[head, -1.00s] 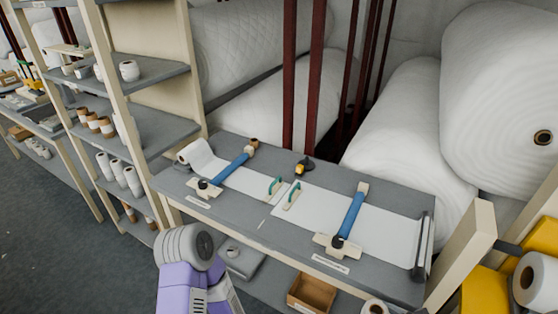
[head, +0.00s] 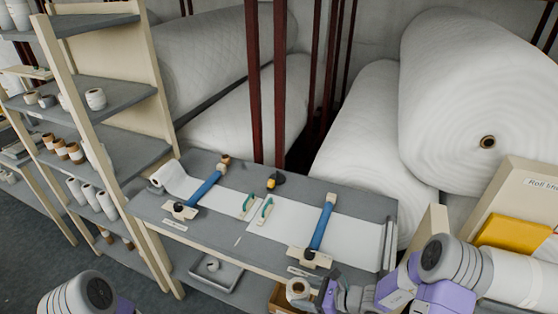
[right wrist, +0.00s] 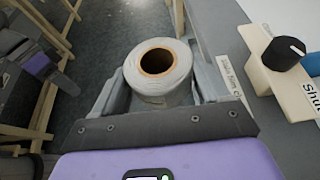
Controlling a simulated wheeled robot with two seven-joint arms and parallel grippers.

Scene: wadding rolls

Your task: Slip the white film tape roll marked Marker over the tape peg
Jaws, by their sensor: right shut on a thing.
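My right gripper (head: 315,290) is shut on a white roll (head: 297,287) with a brown core, in front of the workbench's front edge. In the right wrist view the roll (right wrist: 158,88) sits between the fingers, its open core facing the camera. No Marker lettering is readable on it. I cannot pick out the tape peg for certain in either view. My left arm shows at the lower left of the head view, but its gripper is out of view.
The grey workbench (head: 150,203) carries two blue bars (head: 323,222) across white sheets, green handles (head: 265,208) and a yellow-black tool (head: 272,182). A cardboard box (head: 279,298) is below its front edge. Shelves with rolls stand left; large wadding rolls lie behind.

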